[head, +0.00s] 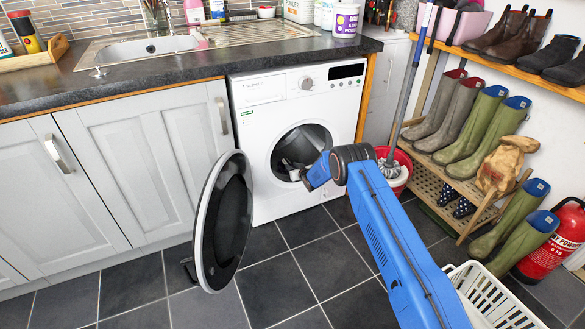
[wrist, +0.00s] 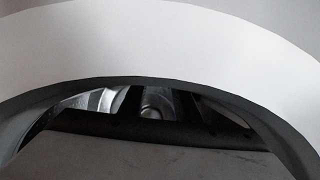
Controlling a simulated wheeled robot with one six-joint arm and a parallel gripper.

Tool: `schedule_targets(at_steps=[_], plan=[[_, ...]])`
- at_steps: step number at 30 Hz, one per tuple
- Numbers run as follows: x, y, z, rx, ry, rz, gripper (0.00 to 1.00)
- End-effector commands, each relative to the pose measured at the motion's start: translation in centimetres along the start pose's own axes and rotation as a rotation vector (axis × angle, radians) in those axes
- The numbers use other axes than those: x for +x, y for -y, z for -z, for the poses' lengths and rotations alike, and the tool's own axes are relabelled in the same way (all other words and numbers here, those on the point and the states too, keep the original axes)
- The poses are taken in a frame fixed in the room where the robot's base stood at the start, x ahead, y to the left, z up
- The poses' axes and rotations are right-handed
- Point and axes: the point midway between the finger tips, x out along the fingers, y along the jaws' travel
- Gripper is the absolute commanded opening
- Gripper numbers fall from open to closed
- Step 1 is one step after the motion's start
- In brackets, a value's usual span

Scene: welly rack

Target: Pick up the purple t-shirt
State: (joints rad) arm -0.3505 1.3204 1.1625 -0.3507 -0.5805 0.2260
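I see no purple t-shirt in either view. The white washing machine (head: 290,85) stands under the worktop with its round door (head: 222,222) swung wide open to the left. My gripper (head: 291,170) is at the machine's round opening, in front of or just inside the drum. Its fingers are small and dark here, so I cannot tell whether they are open or shut. The wrist view shows the white front (wrist: 160,38), the dark rim of the opening (wrist: 275,115) and part of the metal drum (wrist: 152,105). A pale grey surface hides the lower part.
A white laundry basket (head: 490,297) stands on the floor at the lower right. A red bucket (head: 402,172) with a mop is right of the machine. The boot rack (head: 437,190) and a red extinguisher (head: 548,245) line the right side. Tiled floor before the cupboards is clear.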

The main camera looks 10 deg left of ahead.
Motion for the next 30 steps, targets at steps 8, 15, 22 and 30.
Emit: schedule_targets(at_steps=[8, 15, 22, 30], plan=[[-1.1, 0.0, 0.2, 0.000, -0.001, 0.000, 0.31], [-4.7, -0.1, 0.2, 0.001, -0.001, -0.001, 0.31], [-9.0, 0.0, 0.2, 0.001, -0.001, 0.000, 0.31], [-14.2, 0.0, 0.1, 0.001, 0.000, -0.001, 0.31]])
